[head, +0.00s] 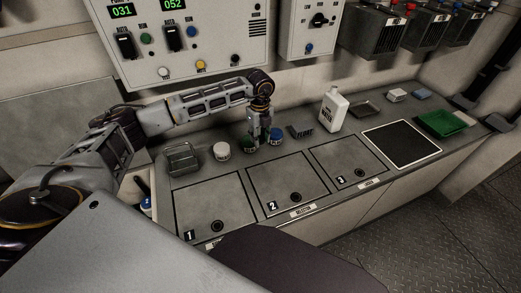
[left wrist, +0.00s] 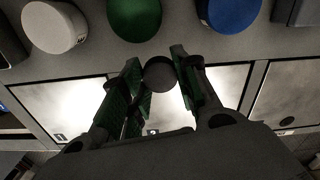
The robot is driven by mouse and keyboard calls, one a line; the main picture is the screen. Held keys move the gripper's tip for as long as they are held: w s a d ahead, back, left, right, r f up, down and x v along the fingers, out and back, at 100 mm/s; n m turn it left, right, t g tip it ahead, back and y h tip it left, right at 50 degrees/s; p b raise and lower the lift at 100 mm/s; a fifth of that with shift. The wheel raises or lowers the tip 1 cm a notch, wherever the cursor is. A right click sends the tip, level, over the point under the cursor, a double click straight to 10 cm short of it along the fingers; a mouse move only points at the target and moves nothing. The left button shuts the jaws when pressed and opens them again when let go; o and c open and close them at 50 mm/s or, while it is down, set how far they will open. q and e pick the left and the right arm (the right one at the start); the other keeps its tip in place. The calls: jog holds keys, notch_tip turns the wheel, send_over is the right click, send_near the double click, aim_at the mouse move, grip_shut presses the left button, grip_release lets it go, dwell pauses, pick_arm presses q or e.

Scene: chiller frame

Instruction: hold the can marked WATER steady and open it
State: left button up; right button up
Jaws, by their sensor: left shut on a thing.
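A white can (head: 333,112) with a narrow neck and dark lettering, too small to read surely, stands upright toward the back of the counter. My left gripper (head: 259,137) points down over the counter, left of the white can and apart from it, close to a green-topped jar (head: 248,142) and a blue-topped jar (head: 277,137). In the left wrist view its fingers (left wrist: 158,78) are shut on a small dark round thing (left wrist: 159,73), seen end-on. No lettering shows on that thing. My right gripper is not in view.
A white-topped jar (head: 221,151) and a grey wire-handled tray (head: 183,158) stand to the left. A dark ribbed block (head: 300,131) lies right of the blue-topped jar. Numbered hatches line the front. A dark mat (head: 402,144) and a green tray (head: 440,123) are farther right.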

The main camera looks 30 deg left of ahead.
aim_at(260, 156)
pick_arm(q)
notch_tip(260, 156, down, 4)
jog(key=shift+r, duration=0.1)
jog(key=shift+f, duration=0.55)
jog(key=shift+f+b, duration=0.35)
jog(key=shift+f, duration=1.65)
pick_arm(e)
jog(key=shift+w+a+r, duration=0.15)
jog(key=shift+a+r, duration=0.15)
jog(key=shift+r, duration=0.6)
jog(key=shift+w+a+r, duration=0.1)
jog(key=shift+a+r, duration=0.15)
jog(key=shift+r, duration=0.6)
pick_arm(q)
jog(key=o, duration=1.1)
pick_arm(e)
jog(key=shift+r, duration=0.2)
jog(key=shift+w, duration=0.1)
